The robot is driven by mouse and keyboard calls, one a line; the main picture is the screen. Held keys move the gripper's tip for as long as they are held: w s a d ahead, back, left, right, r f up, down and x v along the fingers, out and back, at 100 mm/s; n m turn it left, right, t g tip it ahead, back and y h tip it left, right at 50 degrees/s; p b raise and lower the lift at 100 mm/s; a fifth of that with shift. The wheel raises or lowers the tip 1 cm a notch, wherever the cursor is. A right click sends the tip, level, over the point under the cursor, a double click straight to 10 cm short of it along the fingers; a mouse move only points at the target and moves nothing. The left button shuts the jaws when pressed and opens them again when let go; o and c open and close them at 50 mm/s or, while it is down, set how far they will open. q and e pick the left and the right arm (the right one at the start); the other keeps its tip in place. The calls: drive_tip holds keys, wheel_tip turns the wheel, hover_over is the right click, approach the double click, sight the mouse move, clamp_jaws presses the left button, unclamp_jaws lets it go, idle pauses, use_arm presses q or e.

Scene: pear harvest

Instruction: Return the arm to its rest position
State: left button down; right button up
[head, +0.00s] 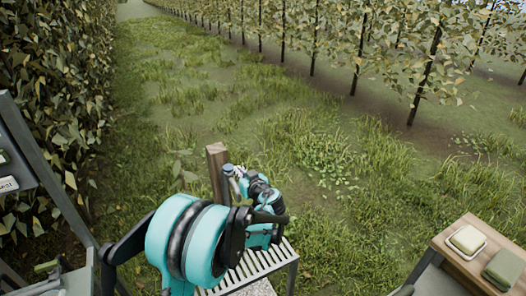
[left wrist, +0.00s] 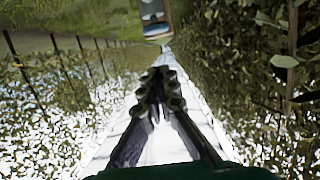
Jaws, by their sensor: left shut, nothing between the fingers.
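My left arm comes in from the lower left in the head view, with large teal joints in front. My left gripper shows clearly in the left wrist view (left wrist: 160,82), its two dark ridged fingers together at the tips with nothing between them. In the head view the far end of the arm is small, beside the top of a wooden post (head: 216,172); I cannot tell whether it touches. The fingers themselves are too small to make out there. My right gripper is not in view.
A pale slatted bench (head: 283,254) stands below the arm. A wooden table (head: 446,243) at lower right holds a cream block (head: 468,239) and a green block (head: 504,268). A leafy hedge (head: 60,110) lines the left; tree rows (head: 400,50) stand behind.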

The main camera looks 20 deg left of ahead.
use_arm(q)
drive_tip(key=shift+s, duration=0.1)
drive_tip(key=s+d+f+m+g+h+b, duration=0.1)
drive_tip(key=s+d+f+m+h, duration=0.1)
drive_tip(key=s+d, duration=0.4)
drive_tip(key=s+d+f+m+g+h+b, duration=0.1)
drive_tip(key=s+d+m+h, duration=0.3)
drive_tip(key=s, duration=1.1)
drive_tip(key=s+d+f+m+h+b, duration=0.1)
drive_tip(key=s+d+f+m+h, duration=0.2)
drive_tip(key=s+d, duration=0.6)
drive_tip(key=shift+s+d+f+m+g+h, duration=0.2)
drive_tip(key=shift+s+m+g+h, duration=0.35)
drive_tip(key=shift+h, duration=0.65)
drive_tip(key=shift+s, duration=0.1)
